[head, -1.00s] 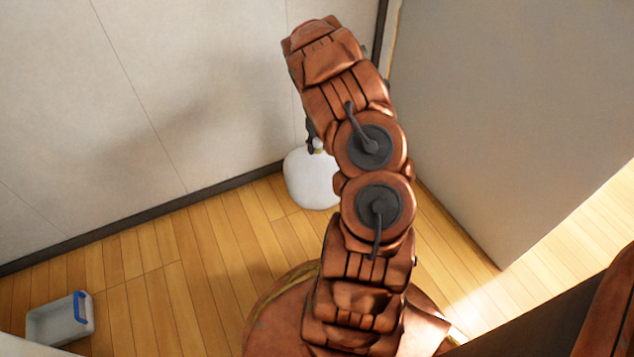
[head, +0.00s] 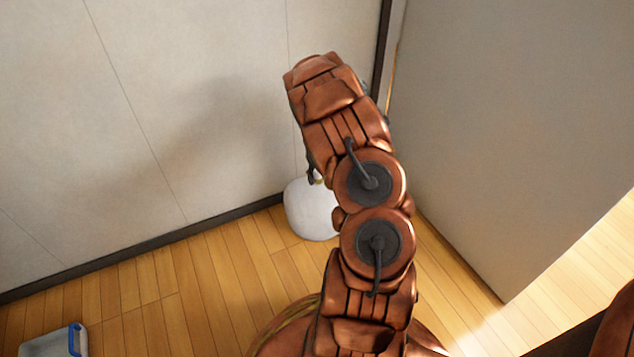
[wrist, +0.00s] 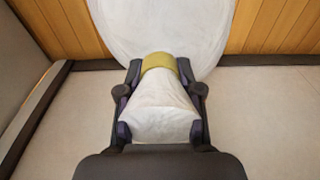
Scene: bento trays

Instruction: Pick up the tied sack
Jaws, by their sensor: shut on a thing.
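The tied sack (head: 309,212) is white and rounded, with a yellow-green tie at its neck. In the head view it shows to the left of my arm, near the corner of the walls, partly hidden by the arm. In the wrist view the sack's body (wrist: 160,25) fills the top middle and its gathered neck lies between my fingers. My gripper (wrist: 160,85) is shut on the neck by the tie (wrist: 160,65). In the head view the gripper is mostly hidden behind my arm. I cannot tell whether the sack touches the floor.
A pale tray with a blue handle (head: 56,343) lies on the wooden floor at the lower left. A pale wall (head: 150,110) with a dark baseboard stands behind the sack. A grey panel (head: 500,130) stands close on the right. Floor left of the sack is clear.

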